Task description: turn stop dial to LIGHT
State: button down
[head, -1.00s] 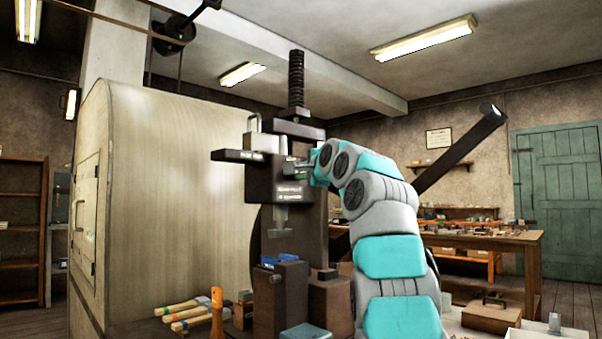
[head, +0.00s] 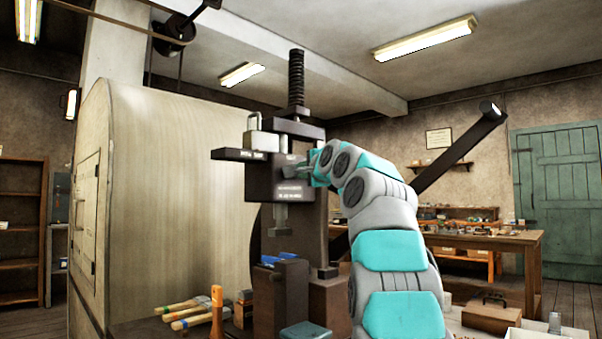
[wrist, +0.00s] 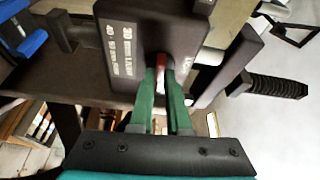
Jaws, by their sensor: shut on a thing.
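The press head (head: 285,180) is a dark block with white lettering on its front, below a threaded screw. In the wrist view its lettered plate (wrist: 122,45) fills the upper middle. My gripper (wrist: 165,75) has its green fingers shut on the small stop dial, of which a red part (wrist: 163,80) shows between the fingertips. The rest of the dial is hidden by the fingers, and I cannot read which setting it points to. In the head view my gripper (head: 310,168) reaches the head's right side from the right, and the dial is not clear there.
A dark bar (head: 240,155) sticks out left of the press head. A long dark lever (head: 455,150) rises behind my arm. Brushes (head: 190,312) lie at the lower left. A large pale cabinet (head: 165,200) stands left of the press. A workbench (head: 490,240) is at the right.

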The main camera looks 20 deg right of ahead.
jog(key=shift+w+f+n+t+y+b, duration=0.2)
jog(key=shift+n+b, duration=0.25)
jog(key=shift+n, duration=0.3)
jog(key=shift+s+f+n+t+b, duration=0.15)
jog(key=shift+n+t+b, duration=0.1)
jog(key=shift+n+b, duration=0.35)
jog(key=shift+w+f+n+t+y+b, duration=0.1)
jog(key=shift+n+t+b, duration=0.2)
jog(key=shift+n, duration=0.95)
jog(key=shift+n+b, duration=0.4)
jog(key=shift+b, duration=0.05)
jog(key=shift+d+n+t, duration=0.2)
jog(key=shift+n+t, duration=0.15)
jog(key=shift+n, duration=0.05)
jog(key=shift+n+y, duration=0.7)
jog(key=shift+n, duration=0.4)
jog(key=shift+d+n+t+y+p, duration=0.1)
jog(key=shift+n+y+p, duration=0.75)
jog(key=shift+n, duration=1.2)
jog(key=shift+d+n+t+y+p, duration=0.1)
jog(key=shift+n+y+p, duration=0.4)
jog(key=shift+n+y, duration=1.1)
jog(key=shift+d+n+t+y+p, duration=0.1)
jog(key=shift+n+y+p, duration=0.5)
jog(key=shift+n, duration=2.25)
